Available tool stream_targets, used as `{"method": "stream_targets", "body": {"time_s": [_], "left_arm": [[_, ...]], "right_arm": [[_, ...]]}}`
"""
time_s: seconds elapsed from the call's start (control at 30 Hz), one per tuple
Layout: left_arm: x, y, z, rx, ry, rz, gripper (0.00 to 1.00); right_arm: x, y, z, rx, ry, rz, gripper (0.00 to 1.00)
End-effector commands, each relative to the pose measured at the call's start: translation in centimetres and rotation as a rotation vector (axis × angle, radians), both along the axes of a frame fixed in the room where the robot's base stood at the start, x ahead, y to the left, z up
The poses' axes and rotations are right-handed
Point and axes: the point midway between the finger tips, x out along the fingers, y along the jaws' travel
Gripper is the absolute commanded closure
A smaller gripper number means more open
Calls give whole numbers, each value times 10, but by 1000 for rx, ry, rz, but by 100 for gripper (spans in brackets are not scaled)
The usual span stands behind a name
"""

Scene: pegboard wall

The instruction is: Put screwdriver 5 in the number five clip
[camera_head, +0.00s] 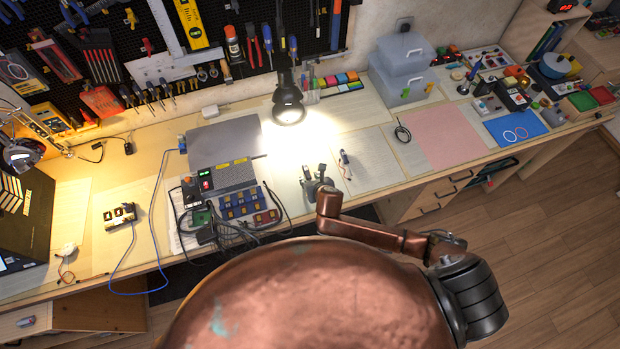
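My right gripper (314,172) hangs over the front middle of the workbench, pointing away from me. Its two fingertips look apart, with nothing visible between them. A row of dark-handled screwdrivers (150,95) hangs low on the pegboard at the left. Two longer tools, one with a blue handle (267,40), hang right of the orange-capped can. I cannot read any numbers, so I cannot tell which is screwdriver 5 or which is the number five clip. A small thin item (344,158) lies just right of the gripper; I cannot tell what it is. My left gripper is not in view.
A lit lamp (288,105) hangs over the bench between the gripper and the pegboard (310,25). A power unit (220,178) with cables and blue modules stands left of the gripper. Clear boxes (402,75) stand at the back right.

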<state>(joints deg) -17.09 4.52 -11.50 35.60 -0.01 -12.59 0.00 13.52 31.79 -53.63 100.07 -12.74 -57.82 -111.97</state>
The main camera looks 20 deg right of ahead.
Motion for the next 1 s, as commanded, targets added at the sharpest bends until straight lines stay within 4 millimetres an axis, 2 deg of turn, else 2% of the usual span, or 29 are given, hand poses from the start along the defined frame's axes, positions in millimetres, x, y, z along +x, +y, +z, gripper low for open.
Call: {"method": "stream_targets", "body": {"time_s": [0.23,0.37,0.8,1.0], "left_arm": [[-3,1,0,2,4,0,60],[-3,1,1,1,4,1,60],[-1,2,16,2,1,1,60],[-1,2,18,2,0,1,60]], "right_arm": [[0,0,1,0,0,0,67],[-4,0,7,0,0,1,67],[-64,-3,69,0,-1,1,67],[-81,-3,84,0,0,0,67]]}}
